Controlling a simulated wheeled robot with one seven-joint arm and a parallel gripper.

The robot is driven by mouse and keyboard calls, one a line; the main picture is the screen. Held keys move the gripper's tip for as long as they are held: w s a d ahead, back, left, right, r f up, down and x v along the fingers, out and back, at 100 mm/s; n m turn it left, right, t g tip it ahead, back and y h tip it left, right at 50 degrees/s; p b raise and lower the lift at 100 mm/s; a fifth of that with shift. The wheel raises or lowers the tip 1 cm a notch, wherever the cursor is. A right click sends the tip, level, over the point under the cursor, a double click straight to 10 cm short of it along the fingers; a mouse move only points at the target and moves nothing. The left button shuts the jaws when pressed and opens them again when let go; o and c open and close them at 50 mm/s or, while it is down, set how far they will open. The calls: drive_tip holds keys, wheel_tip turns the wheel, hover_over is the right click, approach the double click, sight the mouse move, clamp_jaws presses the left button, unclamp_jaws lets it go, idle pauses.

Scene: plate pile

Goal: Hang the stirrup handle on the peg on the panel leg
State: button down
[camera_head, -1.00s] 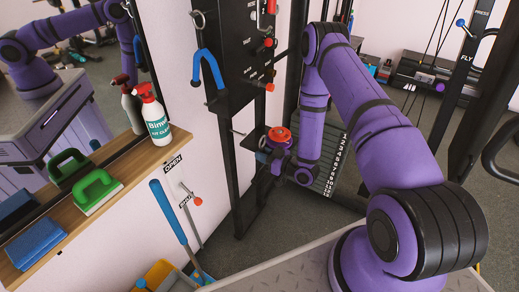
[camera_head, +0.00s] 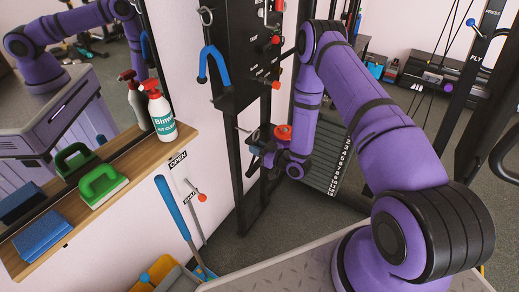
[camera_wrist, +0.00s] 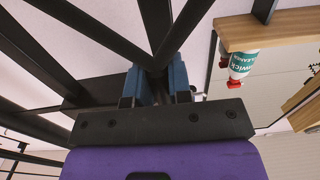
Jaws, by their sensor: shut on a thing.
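My gripper (camera_head: 257,147) is beside the black panel leg (camera_head: 237,170), at about the height of a short metal peg (camera_head: 243,129) on that leg. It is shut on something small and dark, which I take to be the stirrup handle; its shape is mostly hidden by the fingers. In the wrist view my gripper (camera_wrist: 160,88) shows its two blue-padded fingers close together, with dark bars crossing in front of them. I cannot tell whether the handle touches the peg.
A black panel (camera_head: 240,50) with red-knobbed pins is above my gripper, with a blue forked attachment (camera_head: 212,65) hanging on it. A wooden shelf (camera_head: 145,160) at left holds a spray bottle (camera_head: 160,115) and a green brush (camera_head: 100,185). A weight stack and frame stand behind my arm.

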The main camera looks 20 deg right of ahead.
drive_tip(key=shift+x, duration=2)
drive_tip(key=shift+w+a+f, duration=0.3)
drive_tip(key=shift+w+f, duration=0.15)
drive_tip(key=shift+f, duration=0.3)
drive_tip(key=c, duration=1)
unclamp_jaws()
drive_tip(key=shift+o, duration=0.2)
